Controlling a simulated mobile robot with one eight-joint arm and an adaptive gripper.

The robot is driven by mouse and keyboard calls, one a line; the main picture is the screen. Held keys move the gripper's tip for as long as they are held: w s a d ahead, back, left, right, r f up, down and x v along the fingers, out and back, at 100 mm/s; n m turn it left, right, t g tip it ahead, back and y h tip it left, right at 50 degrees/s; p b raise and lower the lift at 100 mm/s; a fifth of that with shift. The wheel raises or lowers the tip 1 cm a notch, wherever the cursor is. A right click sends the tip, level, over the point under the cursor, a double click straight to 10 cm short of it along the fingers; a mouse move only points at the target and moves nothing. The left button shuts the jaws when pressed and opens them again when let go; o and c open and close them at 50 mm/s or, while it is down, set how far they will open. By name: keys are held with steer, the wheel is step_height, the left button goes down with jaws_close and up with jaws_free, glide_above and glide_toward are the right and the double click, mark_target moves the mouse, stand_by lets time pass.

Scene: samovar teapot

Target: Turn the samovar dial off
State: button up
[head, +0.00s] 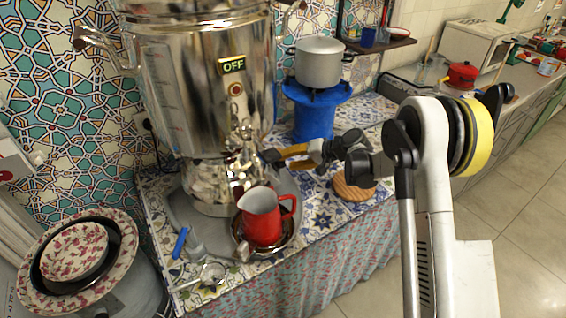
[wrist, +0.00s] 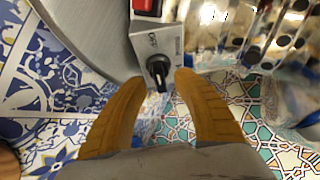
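The tall chrome samovar (head: 205,95) stands on the tiled counter, with a lit-looking "OFF" sign on its upper body. In the wrist view, a black dial (wrist: 158,70) sits on a small grey box with a red part above it. My gripper (wrist: 162,77) has its two orange fingers apart, with the dial in the gap between the fingertips. A gap shows on both sides of the dial. In the head view my gripper (head: 272,157) is at the right side of the samovar's lower body. I cannot make out the dial there.
A red pitcher (head: 261,216) stands in front of the samovar, below my gripper. A grey pot (head: 319,63) sits on a blue stand (head: 314,108) behind my gripper. A round wooden board (head: 353,187) lies under my wrist. Patterned dishes (head: 75,253) are at lower left.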

steer(key=v, duration=0.9)
steer(key=shift+d+r, duration=0.15)
steer(key=shift+d, duration=0.05)
steer(key=shift+s, duration=0.15)
steer(key=s+d+r+t+h, duration=0.1)
steer(key=s+d+r+h, duration=0.15)
steer(key=s+r, duration=0.5)
steer(key=s+d+r+h, duration=0.25)
steer(key=s+r, duration=0.35)
steer(key=s, duration=0.3)
steer(key=s+d+t+h, duration=0.1)
steer(key=s+d+h, duration=0.1)
steer(key=s, duration=0.7)
steer(key=s+d+f+h, duration=0.1)
steer(key=s+d+h, duration=0.2)
steer(key=s, duration=0.6)
steer(key=d, duration=0.2)
steer(key=shift+s+d+n+t, duration=0.25)
steer(key=shift+d+n+t, duration=0.05)
steer(key=shift+n+t, duration=0.1)
